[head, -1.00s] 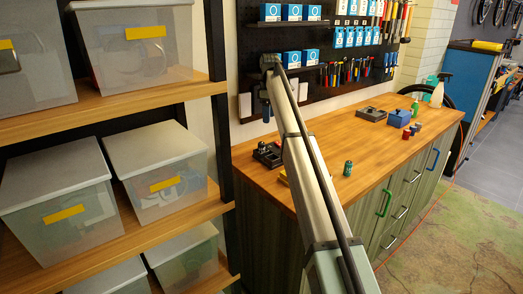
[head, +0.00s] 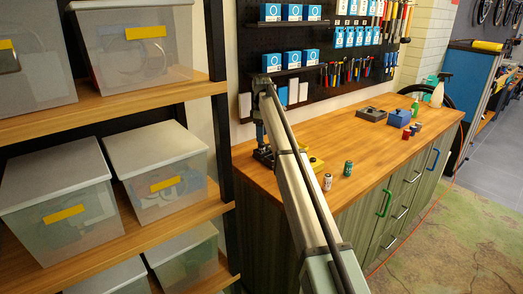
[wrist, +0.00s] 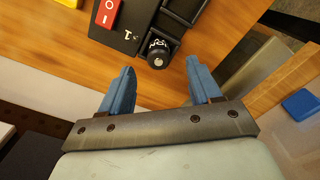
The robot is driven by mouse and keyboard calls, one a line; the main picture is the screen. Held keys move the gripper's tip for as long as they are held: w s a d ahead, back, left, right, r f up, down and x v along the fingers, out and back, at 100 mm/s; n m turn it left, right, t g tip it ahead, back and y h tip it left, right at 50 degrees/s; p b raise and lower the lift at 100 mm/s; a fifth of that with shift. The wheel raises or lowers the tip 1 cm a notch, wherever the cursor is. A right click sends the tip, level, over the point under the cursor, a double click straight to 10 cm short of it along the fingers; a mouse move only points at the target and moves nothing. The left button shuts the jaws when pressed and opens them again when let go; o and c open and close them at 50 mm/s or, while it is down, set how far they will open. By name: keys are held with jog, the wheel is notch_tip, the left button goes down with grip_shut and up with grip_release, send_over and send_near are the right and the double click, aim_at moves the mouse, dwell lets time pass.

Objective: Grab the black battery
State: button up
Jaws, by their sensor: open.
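My gripper (wrist: 160,83) is open and empty, with its two blue fingers spread apart. Just beyond the fingertips, in the wrist view, a black device (wrist: 120,33) with a red switch (wrist: 108,12) lies on the wooden counter. A dark piece with a round silvery end (wrist: 157,57) sits at the device's near end, roughly between the finger lines; it may be the black battery, but I cannot tell surely. In the head view the black device (head: 264,156) is at the counter's left end, partly hidden by my arm, with my gripper (head: 260,134) just above it.
A green can-shaped battery (head: 347,168) and a pale one (head: 327,182) stand near the counter's front edge. A yellow object (head: 316,163) is beside my arm. A blue box (head: 399,118) and red pieces are farther right. Shelves with bins (head: 160,175) stand at left.

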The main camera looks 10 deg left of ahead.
aim_at(261, 149)
notch_tip(261, 149, down, 5)
jog(key=shift+w+a, duration=0.15)
grip_shut()
dwell(0.7)
jog(key=shift+r, duration=0.1)
